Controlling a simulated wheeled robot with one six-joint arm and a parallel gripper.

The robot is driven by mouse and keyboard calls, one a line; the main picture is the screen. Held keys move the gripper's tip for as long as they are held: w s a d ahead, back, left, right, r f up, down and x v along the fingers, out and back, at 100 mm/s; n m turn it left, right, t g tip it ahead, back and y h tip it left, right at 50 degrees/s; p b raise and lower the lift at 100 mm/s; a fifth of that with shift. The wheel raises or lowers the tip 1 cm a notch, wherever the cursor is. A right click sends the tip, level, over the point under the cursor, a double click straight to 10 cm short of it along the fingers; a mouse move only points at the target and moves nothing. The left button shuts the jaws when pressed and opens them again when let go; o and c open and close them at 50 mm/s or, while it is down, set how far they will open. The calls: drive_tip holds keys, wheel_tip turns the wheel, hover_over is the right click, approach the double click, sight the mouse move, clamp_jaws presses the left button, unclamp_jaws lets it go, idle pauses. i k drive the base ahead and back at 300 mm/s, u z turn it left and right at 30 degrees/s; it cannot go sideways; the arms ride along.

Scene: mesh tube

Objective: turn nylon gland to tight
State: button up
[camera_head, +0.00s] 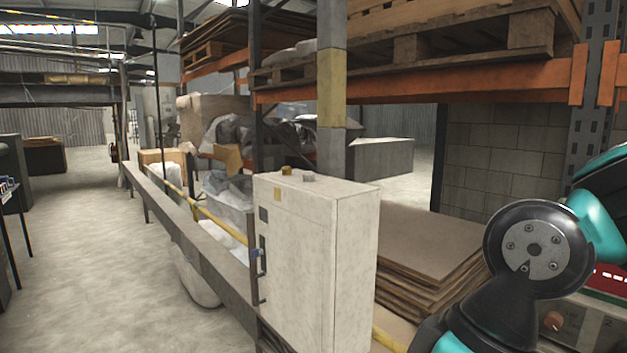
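A pale grey cabinet (318,265) stands upright in the middle of the head view. Two small fittings sit on its top face: a brass-yellow one (287,170) and a light grey one (308,178) to its right. The grey one may be the nylon gland, but it is too small to tell, and so is how tight it is. A small blue part (257,255) shows at the cabinet's left edge. My arm, dark and teal, is at the lower right, apart from the cabinet in the picture. My gripper is not in view.
Stacked brown boards (430,240) lie right of the cabinet. An orange rack beam (420,84) with wooden pallets (430,40) runs above. A grey rail (190,225) and yellow pipe run back at the left. The concrete floor (90,270) at the left is mostly open.

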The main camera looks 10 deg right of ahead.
sight(307, 175)
drive_tip(key=k, duration=0.65)
drive_tip(key=u, duration=1.1)
drive_tip(key=i, duration=2.3)
drive_tip(key=z, duration=1.05)
